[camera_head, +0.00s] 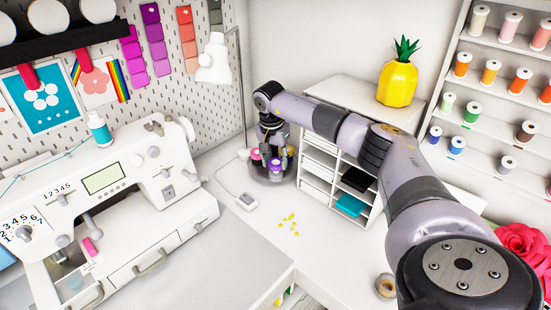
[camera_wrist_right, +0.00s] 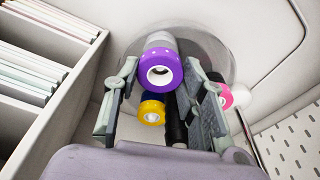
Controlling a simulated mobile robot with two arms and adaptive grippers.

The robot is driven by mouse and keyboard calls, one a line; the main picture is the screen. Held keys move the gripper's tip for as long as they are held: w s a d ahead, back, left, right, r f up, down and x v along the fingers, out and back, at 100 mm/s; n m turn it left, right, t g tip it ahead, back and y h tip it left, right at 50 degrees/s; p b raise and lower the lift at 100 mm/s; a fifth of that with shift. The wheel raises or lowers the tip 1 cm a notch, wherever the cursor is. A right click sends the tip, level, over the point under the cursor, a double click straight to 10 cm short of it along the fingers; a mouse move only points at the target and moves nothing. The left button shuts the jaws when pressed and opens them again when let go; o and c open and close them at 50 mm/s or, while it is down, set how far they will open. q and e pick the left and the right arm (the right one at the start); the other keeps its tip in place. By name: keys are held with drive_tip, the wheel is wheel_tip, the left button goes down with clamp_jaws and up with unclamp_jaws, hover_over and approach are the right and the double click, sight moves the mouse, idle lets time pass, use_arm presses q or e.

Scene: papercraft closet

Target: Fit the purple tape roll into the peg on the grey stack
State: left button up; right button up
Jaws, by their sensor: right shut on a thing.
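The purple tape roll (camera_wrist_right: 157,72) sits between the fingers of my right gripper (camera_wrist_right: 161,68), which is shut on it, its open hole facing the wrist camera. A grey cylinder (camera_wrist_right: 162,40), likely the grey stack, shows directly behind the roll; I cannot tell whether they touch. The peg is hidden. In the head view my right gripper (camera_head: 271,132) points down over the round holder (camera_head: 270,176) in the back corner. A small purple patch (camera_head: 276,163) shows just below it. My left gripper is not in view.
A yellow roll (camera_wrist_right: 151,111) and a pink roll (camera_wrist_right: 225,96) stand near the fingers. A white paper shelf (camera_head: 322,165) stands close on the right. A sewing machine (camera_head: 105,180) is at left. Yellow bits (camera_head: 289,224) and a loose tape roll (camera_head: 385,286) lie on the desk.

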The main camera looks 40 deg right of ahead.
sight(273, 166)
drive_tip(key=shift+f+b, duration=0.55)
drive_tip(key=shift+f, duration=0.5)
drive_tip(key=o, duration=0.9)
drive_tip(key=r, duration=0.4)
drive_tip(key=a+r, duration=0.1)
drive_tip(key=r, duration=0.7)
drive_tip(key=shift+s+a, duration=0.35)
